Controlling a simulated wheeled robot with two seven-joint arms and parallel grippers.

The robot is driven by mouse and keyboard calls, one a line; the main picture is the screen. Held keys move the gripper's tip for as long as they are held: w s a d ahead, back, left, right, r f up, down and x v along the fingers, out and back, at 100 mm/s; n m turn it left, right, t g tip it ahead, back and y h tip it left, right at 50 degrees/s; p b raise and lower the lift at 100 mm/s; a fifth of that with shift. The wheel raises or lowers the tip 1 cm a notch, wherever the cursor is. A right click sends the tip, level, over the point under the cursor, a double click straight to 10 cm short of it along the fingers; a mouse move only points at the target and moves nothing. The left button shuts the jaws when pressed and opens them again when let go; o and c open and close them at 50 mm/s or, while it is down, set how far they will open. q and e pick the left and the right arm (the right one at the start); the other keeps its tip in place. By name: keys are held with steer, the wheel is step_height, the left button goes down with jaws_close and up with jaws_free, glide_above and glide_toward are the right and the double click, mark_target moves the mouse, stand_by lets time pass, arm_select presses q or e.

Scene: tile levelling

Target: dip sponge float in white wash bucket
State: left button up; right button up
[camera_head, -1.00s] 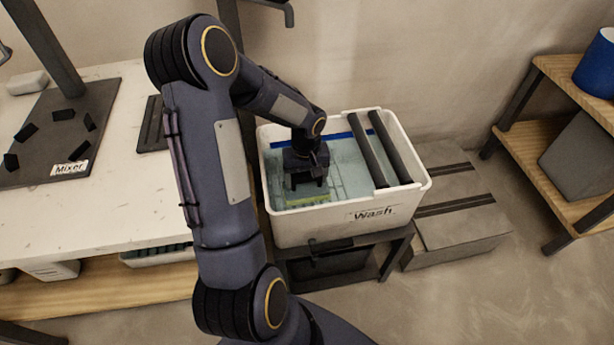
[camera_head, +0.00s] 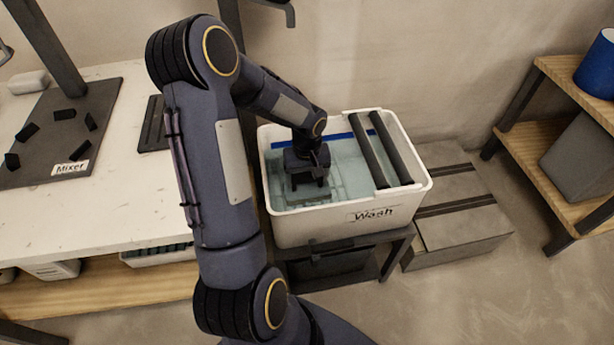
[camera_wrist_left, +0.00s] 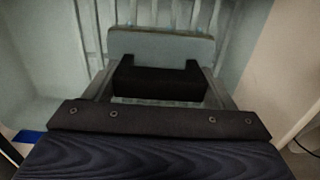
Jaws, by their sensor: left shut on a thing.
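The white wash bucket (camera_head: 284,229), labelled "Wash", is a rectangular tub of bluish water on a dark stand. My left gripper (camera_head: 309,183) points down inside the bucket, left of its rollers. It is shut on the dark handle (camera_wrist_left: 160,83) of the sponge float (camera_wrist_left: 160,46). In the head view the float's pale edge (camera_head: 305,199) shows under the gripper and looks to be below the water surface. The wrist view shows the float's flat board over the ribbed bucket bottom. The sponge face is mostly hidden. My right gripper is not in view.
Two dark rollers (camera_head: 391,148) lie across the bucket's right part. A white table (camera_head: 130,210) with a mat labelled "Mixer" (camera_head: 98,125) is at left. A grey grooved block (camera_head: 465,233) stands right of the bucket. A wooden shelf (camera_head: 535,165) with a blue bucket (camera_head: 597,66) is far right.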

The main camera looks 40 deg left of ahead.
arm_select(q)
steer(key=shift+r, duration=0.1)
step_height(320, 180, up, 19)
steer(key=p, duration=1.4)
steer(key=shift+r, duration=0.15)
